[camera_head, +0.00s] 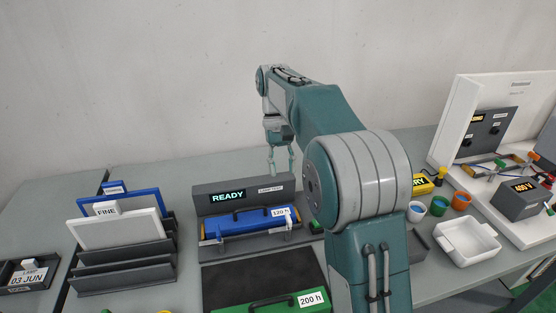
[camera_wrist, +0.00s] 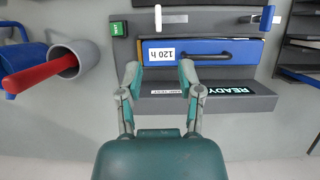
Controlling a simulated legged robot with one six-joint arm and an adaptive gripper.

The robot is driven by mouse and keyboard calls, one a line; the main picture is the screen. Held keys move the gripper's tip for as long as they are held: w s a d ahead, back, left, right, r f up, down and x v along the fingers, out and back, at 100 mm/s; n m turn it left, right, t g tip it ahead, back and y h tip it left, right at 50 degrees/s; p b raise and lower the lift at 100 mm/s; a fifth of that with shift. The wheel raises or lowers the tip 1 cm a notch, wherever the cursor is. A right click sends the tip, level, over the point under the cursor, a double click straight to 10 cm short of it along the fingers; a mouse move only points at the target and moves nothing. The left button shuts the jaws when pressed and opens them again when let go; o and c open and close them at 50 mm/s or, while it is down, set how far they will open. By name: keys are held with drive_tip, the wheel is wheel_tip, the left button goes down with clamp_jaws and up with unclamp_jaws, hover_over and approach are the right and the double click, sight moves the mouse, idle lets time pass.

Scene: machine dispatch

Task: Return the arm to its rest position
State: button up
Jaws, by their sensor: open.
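My gripper (camera_head: 281,160) hangs above the back of the table, over the grey machine (camera_head: 214,196) with the lit READY sign. In the wrist view my gripper (camera_wrist: 161,80) is open, with nothing between its fingertips. The blue cassette (camera_head: 245,222) sits in the machine in the head view. My arm reaches forward from the lower right and hides part of the table.
A green cassette labelled 200 h (camera_head: 285,304) lies in front. A rack (camera_head: 120,273) with white and blue plates stands left. Cups (camera_head: 439,206), a white tray (camera_head: 490,241) and a panel (camera_head: 510,95) stand right. A grey cup with a red handle (camera_wrist: 66,62) shows in the wrist view.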

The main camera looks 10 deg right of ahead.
drive_tip(key=s+f+t, duration=0.1)
drive_tip(key=s+t, duration=0.9)
drive_tip(key=s, duration=1.6)
drive_tip(key=shift+d, duration=0.15)
